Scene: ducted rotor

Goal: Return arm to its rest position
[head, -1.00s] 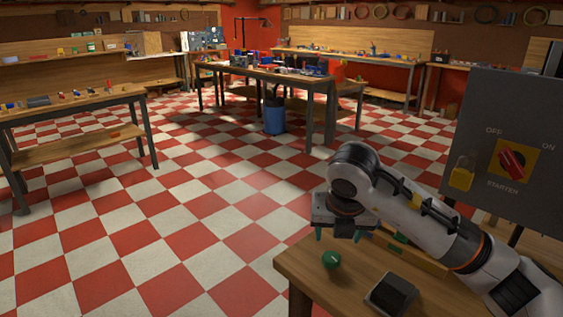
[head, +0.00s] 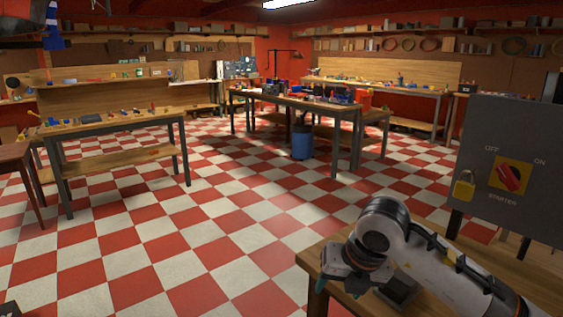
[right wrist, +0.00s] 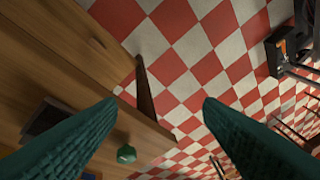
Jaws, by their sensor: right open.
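My right arm comes in from the lower right of the head view. Its gripper (head: 342,282) hangs over the near-left corner of the wooden bench (head: 315,262). In the right wrist view the two teal fingers (right wrist: 160,103) are wide apart with nothing between their tips. A green knob (right wrist: 126,154) lies on the bench near its edge, beside the left finger; the arm hides it in the head view. My left gripper is not in view.
A grey starter box (head: 520,160) with a red switch (head: 510,177) and yellow padlock (head: 464,187) stands behind my right arm. A dark block (head: 400,292) sits on the bench, close to the arm.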

